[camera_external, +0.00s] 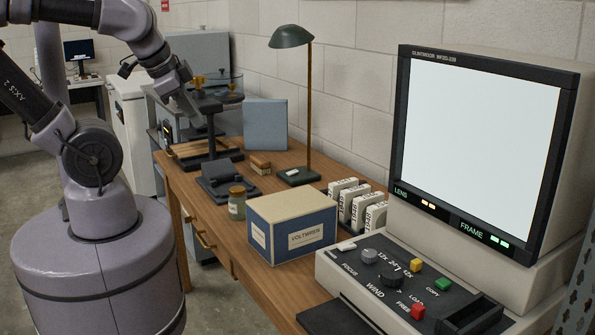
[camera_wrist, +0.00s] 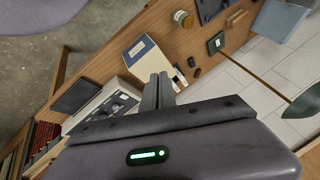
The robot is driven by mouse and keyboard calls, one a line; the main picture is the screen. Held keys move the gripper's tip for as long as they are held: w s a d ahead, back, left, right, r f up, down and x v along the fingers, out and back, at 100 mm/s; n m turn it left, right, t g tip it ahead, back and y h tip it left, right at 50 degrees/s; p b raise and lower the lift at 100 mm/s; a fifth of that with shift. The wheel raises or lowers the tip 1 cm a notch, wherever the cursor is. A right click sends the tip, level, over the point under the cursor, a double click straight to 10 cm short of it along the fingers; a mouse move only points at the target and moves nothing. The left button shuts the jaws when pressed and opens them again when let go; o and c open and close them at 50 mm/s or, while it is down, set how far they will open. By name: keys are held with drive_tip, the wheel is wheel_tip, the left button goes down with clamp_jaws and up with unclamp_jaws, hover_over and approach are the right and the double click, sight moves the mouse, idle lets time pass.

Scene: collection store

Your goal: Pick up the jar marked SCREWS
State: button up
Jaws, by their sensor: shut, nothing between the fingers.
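A small glass jar (camera_external: 237,205) with a brown lid stands upright on the wooden desk, just left of the blue and cream box; its marking is too small to read. In the wrist view the jar (camera_wrist: 182,19) is near the top edge, beyond my fingers. My gripper (camera_external: 188,104) is above the far left part of the desk, well apart from the jar. In the wrist view my gripper (camera_wrist: 158,82) has its two fingers together with nothing held.
The blue and cream box (camera_external: 292,228) stands right beside the jar. A dark device (camera_external: 224,177) lies behind it. A green lamp (camera_external: 297,175), white boxes (camera_external: 358,204) and a large reader (camera_external: 480,150) also occupy the desk. Some desk surface left of the jar is clear.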

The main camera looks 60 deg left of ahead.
drive_tip(key=o, duration=1.5)
drive_tip(key=shift+o, duration=0.2)
drive_tip(key=n+g+h+p, duration=0.2)
drive_tip(key=n+g, duration=0.4)
drive_tip(key=n, duration=2.7)
hover_over(236, 188)
wheel_tip(236, 188, down, 17)
wheel_tip(236, 188, down, 11)
drive_tip(key=b, duration=0.5)
drive_tip(key=shift+f, duration=0.2)
drive_tip(key=f+b, duration=0.1)
drive_tip(key=f, duration=0.1)
drive_tip(key=f+b, duration=0.1)
drive_tip(key=f, duration=0.1)
drive_tip(key=f+b, duration=0.1)
drive_tip(key=f, duration=0.1)
drive_tip(key=shift+d+b, duration=0.3)
drive_tip(key=shift+b, duration=0.1)
drive_tip(key=shift+r, duration=0.1)
drive_tip(key=shift+c, duration=0.7)
drive_tip(key=c, duration=1.5)
